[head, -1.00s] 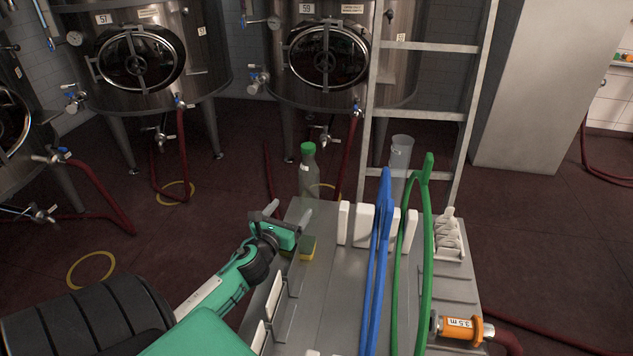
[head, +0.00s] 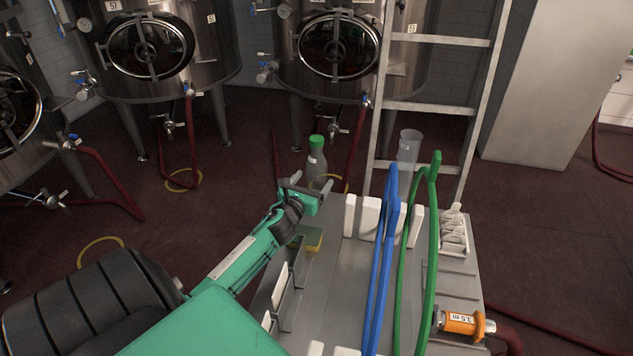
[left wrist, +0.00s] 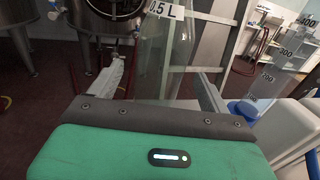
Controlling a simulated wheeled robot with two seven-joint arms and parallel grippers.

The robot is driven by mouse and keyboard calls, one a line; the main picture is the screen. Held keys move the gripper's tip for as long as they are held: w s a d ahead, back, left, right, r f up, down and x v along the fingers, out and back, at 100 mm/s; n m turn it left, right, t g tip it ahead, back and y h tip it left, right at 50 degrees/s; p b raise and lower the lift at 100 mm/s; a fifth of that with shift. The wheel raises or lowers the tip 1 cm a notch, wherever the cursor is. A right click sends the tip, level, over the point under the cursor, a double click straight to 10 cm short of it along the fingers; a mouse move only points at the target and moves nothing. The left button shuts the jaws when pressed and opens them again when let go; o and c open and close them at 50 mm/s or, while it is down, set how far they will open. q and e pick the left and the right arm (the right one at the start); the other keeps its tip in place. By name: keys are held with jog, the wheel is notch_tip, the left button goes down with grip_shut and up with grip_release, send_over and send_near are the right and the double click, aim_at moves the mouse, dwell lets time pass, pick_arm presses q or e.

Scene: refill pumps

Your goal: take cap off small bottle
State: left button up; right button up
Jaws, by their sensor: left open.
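The small bottle (head: 316,165) is clear with a green cap (head: 316,141) and stands at the far left corner of the grey cart (head: 330,275). In the left wrist view the bottle (left wrist: 168,50) shows close up with a "0.5 L" label, between and beyond my fingers; its cap is out of that view. My left gripper (head: 306,188) is open and empty just in front of the bottle's lower part, with its fingers pointing toward it. I cannot tell whether a finger touches it. My right gripper is not in view.
A clear measuring cylinder (head: 409,148) stands right of the bottle. Blue (head: 384,265) and green (head: 428,255) hoses arch over the cart. A yellow-green sponge (head: 313,240) lies beneath my left arm. A ladder (head: 440,107) and steel tanks (head: 150,50) stand behind.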

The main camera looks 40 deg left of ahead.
pick_arm(q)
jog(key=x, duration=0.5)
jog(key=shift+p, duration=0.35)
jog(key=c, duration=1.3)
